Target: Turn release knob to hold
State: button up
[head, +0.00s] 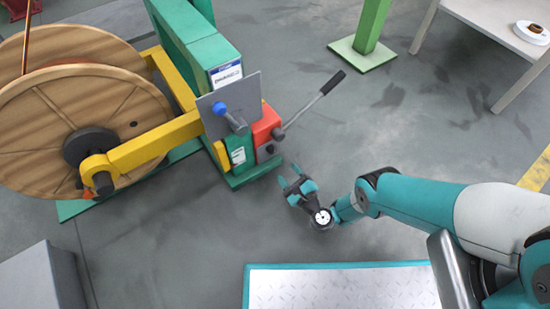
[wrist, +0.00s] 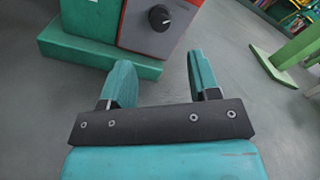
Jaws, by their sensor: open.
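A round black knob (wrist: 159,17) sits on the grey front face of a red box (wrist: 190,8) at the top of the wrist view. It has a lighter mark, but its setting is too small to read. In the head view a small dark knob (head: 270,149) shows low on the red box (head: 265,124); I take it for the same one. My gripper (head: 289,176) is open and empty, to the lower right of the box. In the wrist view the fingers (wrist: 160,65) point toward the knob, which lies beyond and between them, apart from both.
A lever with a black handle (head: 333,82) sticks out from the box toward the upper right. A blue-ended handle (head: 220,108) stands before a grey plate (head: 243,90). A wooden reel (head: 60,120) is at left. A green post (head: 371,28) stands behind. Open floor surrounds my gripper.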

aim_at(273, 152)
jog(key=b+x, duration=0.3)
jog(key=x, duration=0.1)
jog(key=b+x, duration=0.4)
jog(key=shift+w+f, duration=0.1)
jog(key=shift+f, duration=0.15)
jog(key=shift+w+a+r+b, duration=0.25)
jog(key=shift+w+a+b, duration=0.05)
jog(key=shift+w+b, duration=0.2)
jog(key=c, duration=0.9)
